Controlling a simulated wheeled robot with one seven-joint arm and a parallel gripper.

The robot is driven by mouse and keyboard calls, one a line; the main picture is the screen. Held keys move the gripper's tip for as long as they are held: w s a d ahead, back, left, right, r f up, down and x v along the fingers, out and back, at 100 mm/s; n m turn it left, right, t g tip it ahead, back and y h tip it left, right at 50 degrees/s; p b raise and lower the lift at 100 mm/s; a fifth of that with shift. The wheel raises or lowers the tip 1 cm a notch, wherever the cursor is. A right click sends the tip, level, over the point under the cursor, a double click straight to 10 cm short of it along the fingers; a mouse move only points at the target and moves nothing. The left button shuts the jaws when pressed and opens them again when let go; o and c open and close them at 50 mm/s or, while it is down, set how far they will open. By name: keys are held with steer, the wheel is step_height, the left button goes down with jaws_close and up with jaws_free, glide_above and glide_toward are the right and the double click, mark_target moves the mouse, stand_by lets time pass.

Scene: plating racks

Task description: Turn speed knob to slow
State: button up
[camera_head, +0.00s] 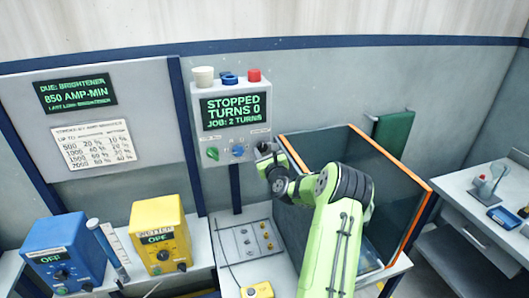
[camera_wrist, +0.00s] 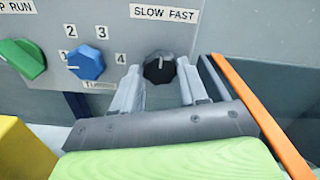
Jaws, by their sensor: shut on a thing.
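The black speed knob (camera_wrist: 158,64) is on the grey control panel (camera_head: 199,110), under a white label reading SLOW FAST (camera_wrist: 164,13). A pale pointer mark on the knob points roughly up, between the two words. My gripper (camera_wrist: 161,78) has one finger on each side of the knob and is shut on it. In the head view my gripper (camera_head: 266,152) is at the panel's lower right corner and hides most of the knob. The panel display (camera_head: 234,111) reads STOPPED, TURNS 0, JOB: 2 TURNS.
A blue knob (camera_wrist: 86,62) marked with numbers and a green knob (camera_wrist: 22,58) lie left of the speed knob. An orange-edged tank (camera_head: 403,168) stands close on the right. Blue (camera_head: 56,250) and yellow (camera_head: 158,235) boxes reading OFF stand at lower left.

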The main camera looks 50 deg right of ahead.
steer(key=shift+f, duration=0.1)
steer(key=n+b, duration=0.3)
steer(key=n, duration=0.1)
steer(key=n+b, duration=0.4)
steer(key=shift+f+n, duration=0.1)
steer(key=shift+n, duration=0.3)
steer(key=n+b, duration=0.5)
steer(key=b, duration=0.1)
steer(key=n+b, duration=0.3)
steer(key=n, duration=0.1)
steer(key=shift+b, duration=0.3)
steer(key=o, duration=1.1)
steer(key=shift+c, duration=0.2)
